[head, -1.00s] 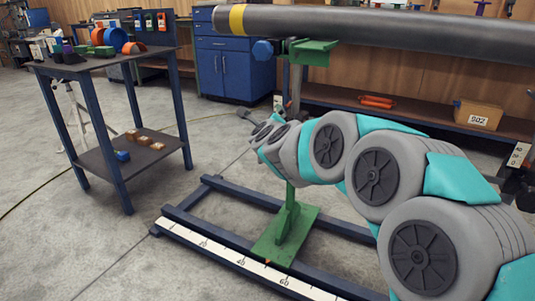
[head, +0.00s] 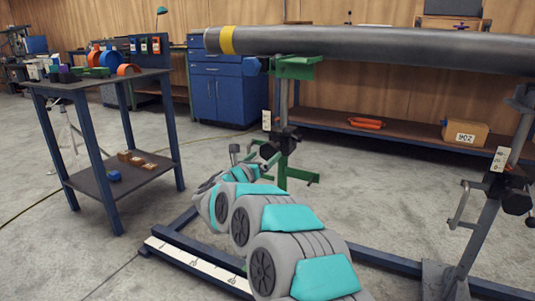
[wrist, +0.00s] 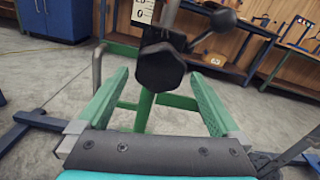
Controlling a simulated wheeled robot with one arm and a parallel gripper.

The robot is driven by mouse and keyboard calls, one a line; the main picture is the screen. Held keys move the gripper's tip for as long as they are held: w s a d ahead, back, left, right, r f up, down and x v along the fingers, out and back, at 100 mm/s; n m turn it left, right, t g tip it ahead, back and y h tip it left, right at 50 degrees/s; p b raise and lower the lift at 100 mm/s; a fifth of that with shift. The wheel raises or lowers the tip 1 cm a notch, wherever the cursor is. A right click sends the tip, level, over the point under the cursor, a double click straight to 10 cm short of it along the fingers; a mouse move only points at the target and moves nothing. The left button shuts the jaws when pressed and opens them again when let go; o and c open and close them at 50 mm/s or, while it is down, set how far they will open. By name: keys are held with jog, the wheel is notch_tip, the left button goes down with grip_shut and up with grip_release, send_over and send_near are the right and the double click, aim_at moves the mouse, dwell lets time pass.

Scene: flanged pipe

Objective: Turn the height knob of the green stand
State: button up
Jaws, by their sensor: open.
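The green stand (head: 295,68) holds up the left end of the pipe (head: 370,45). Its height knob (head: 286,140), black and faceted, sits on the post below a white scale plate. In the wrist view the knob (wrist: 160,68) is centred between the tips of my gripper's green fingers (wrist: 158,76). The gripper is open, with a visible gap on each side of the knob. In the head view my gripper (head: 256,167) is just in front of and below the knob, partly hidden by my arm.
A grey crank handle (wrist: 97,68) stands left of the knob, close to the left finger. A black ball-ended lever (wrist: 222,20) is at upper right. A second stand (head: 492,190) is on the right. A blue floor frame (head: 385,262) runs below. A table (head: 110,78) stands left.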

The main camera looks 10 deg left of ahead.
aim_at(268, 153)
jog(key=x, duration=0.3)
jog(key=shift+w, duration=0.15)
jog(key=c, duration=1.1)
jog(key=shift+r+n, duration=0.1)
jog(key=shift+n, duration=0.3)
